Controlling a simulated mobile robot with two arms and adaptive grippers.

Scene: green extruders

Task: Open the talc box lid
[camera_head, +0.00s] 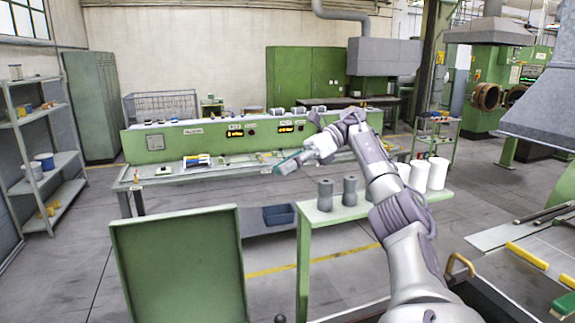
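A large flat green panel (180,267) with a pale rim stands tilted upright at the lower left. It looks like a raised lid, but no box body shows below it, so I cannot tell whether it is the talc box lid. My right arm reaches up from the bottom right. Its gripper (280,169) points left, in the air in front of the long green bench, well above and to the right of the panel and apart from it. Its fingers are too small to tell whether they are open. My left gripper is out of view.
A narrow green table (312,229) beside the panel holds grey cylinders (325,195) and white cylinders (438,173). A long green control bench (225,140) stands behind. Shelves (42,150) are at left. A metal worktop (515,240) is at right. The floor at left is clear.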

